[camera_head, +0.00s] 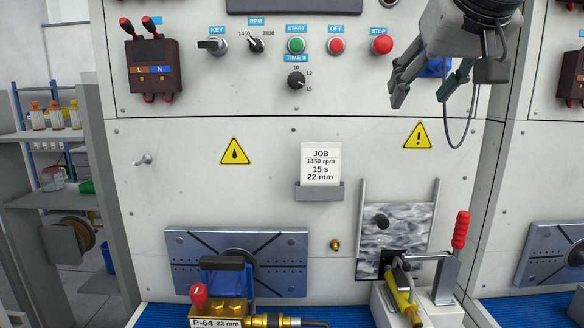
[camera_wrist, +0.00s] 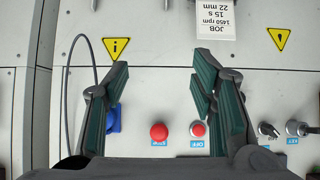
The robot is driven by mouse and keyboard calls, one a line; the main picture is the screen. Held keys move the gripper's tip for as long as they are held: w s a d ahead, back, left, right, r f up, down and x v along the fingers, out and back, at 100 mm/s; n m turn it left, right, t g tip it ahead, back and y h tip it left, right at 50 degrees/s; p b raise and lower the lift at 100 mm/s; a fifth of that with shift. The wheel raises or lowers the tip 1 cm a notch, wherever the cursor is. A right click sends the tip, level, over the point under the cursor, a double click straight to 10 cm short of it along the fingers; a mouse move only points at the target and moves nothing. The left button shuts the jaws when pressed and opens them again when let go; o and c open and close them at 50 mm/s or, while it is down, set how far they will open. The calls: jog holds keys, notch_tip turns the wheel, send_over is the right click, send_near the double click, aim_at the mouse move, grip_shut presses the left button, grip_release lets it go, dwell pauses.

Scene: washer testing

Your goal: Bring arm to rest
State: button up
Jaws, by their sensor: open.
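My gripper (camera_head: 428,93) is at the upper right in the head view, in front of the panel and to the right of the red stop button (camera_head: 382,45). In the wrist view my gripper (camera_wrist: 160,85) has its two fingers spread wide, with nothing between the tips. The stop button (camera_wrist: 159,132) and the red off button (camera_wrist: 198,129) show low between the fingers there. A blue part (camera_head: 436,68) on the panel is partly hidden behind my gripper.
The control panel (camera_head: 220,200) stands close in front. A red-handled clamp (camera_head: 461,230) sticks up at the lower right, beside a grey mottled plate (camera_head: 400,232). A job card (camera_head: 320,164) sits in a holder. A pump (camera_head: 222,300) stands at the lower left. Shelves (camera_head: 50,135) stand at the far left.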

jog(key=s+f+g, duration=0.2)
jog(key=s+f, duration=0.8)
jog(key=f, duration=0.4)
jog(key=s+f+g, duration=0.3)
jog(key=s+f, duration=0.7)
jog(key=f, duration=0.4)
jog(key=shift+d+g, duration=0.25)
jog(key=shift+g, duration=0.05)
jog(key=shift+w, duration=0.1)
